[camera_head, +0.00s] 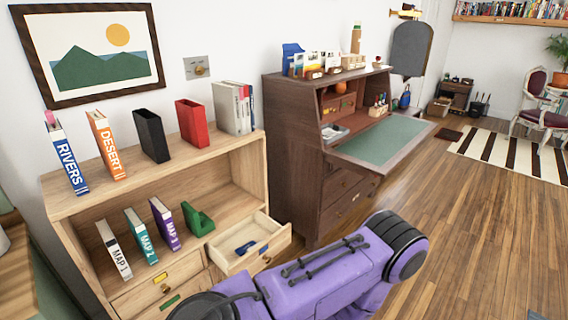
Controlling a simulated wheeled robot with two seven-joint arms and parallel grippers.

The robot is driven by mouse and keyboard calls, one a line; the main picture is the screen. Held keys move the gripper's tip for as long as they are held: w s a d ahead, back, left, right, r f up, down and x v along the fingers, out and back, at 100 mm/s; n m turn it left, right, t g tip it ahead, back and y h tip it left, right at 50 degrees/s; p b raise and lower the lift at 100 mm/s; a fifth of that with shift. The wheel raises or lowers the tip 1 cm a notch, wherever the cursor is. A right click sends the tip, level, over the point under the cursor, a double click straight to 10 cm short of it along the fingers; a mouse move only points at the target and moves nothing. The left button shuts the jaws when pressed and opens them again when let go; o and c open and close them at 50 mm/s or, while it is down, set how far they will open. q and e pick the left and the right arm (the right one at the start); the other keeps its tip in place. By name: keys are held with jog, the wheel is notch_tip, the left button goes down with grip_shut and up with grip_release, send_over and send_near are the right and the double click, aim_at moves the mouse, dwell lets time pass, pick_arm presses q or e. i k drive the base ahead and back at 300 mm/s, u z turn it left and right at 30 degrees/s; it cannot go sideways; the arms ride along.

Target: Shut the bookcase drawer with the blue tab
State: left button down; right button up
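The wooden bookcase (75,205) stands at the left. Its right drawer (284,242) is pulled open, with a dark blue item (245,248) lying inside. The left drawer (143,291) is shut and has a yellow tab (163,276). A green tab (169,301) shows on the drawer below it. Neither gripper is in view.
Upright books, including the blue RIVERS book (68,160), stand on the bookcase top, and map volumes (139,236) stand on its shelf. A dark desk (292,165) with a lowered green writing flap (385,142) stands right of the bookcase.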

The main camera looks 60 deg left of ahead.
aim_at(258, 226)
jog(key=u, duration=0.6)
jog(key=i, duration=0.8)
jog(key=u, duration=1.25)
jog(key=i, duration=0.25)
jog(key=u, duration=0.1)
